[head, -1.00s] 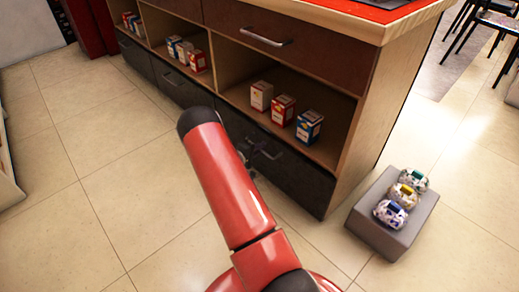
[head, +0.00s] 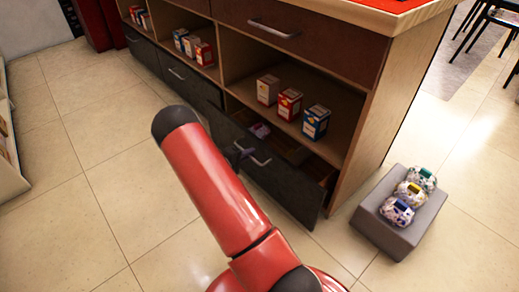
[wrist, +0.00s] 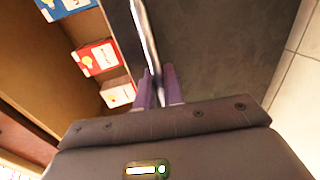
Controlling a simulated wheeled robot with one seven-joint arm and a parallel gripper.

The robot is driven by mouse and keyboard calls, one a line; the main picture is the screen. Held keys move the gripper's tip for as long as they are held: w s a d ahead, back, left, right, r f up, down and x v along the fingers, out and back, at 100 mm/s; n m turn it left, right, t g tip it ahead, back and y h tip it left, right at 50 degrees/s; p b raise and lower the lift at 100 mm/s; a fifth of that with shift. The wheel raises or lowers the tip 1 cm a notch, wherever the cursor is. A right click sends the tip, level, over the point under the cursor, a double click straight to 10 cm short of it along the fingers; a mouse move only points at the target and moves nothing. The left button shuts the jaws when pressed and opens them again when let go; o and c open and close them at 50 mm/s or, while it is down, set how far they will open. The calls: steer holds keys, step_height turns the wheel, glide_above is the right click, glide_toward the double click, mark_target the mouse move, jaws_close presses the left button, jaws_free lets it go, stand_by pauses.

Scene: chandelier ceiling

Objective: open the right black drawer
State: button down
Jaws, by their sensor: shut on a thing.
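The right black drawer (head: 285,185) is at the bottom right of the wooden cabinet and stands partly open, with a gap behind its front. Its silver handle (head: 262,162) shows in the head view, and the metal bar also runs down the wrist view (wrist: 147,35). My gripper (wrist: 158,88) has its purple fingers shut on the handle. In the head view my gripper (head: 243,152) is mostly hidden behind my red arm. A small purple-and-white packet (head: 260,130) shows inside the open drawer. The black drawer front (wrist: 220,50) fills the upper right of the wrist view.
Several small boxes (head: 290,104) stand on the open shelf above the drawer. A grey block (head: 410,235) with three patterned packets (head: 398,211) sits on the floor to the right. Tiled floor (head: 90,160) is clear on the left.

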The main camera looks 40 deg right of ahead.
steer(key=f+b+v, duration=0.2)
steer(key=v, duration=1.1)
steer(key=shift+a+f+b, duration=0.3)
steer(key=shift+a+f, duration=0.1)
steer(key=shift+a, duration=0.1)
steer(key=shift+s, duration=0.15)
steer(key=c, duration=1.6)
jaws_free()
steer(key=v, duration=0.7)
steer(key=shift+a+r+p, duration=0.1)
steer(key=shift+a+p, duration=0.25)
steer(key=shift+a, duration=0.05)
steer(key=shift+r, duration=0.1)
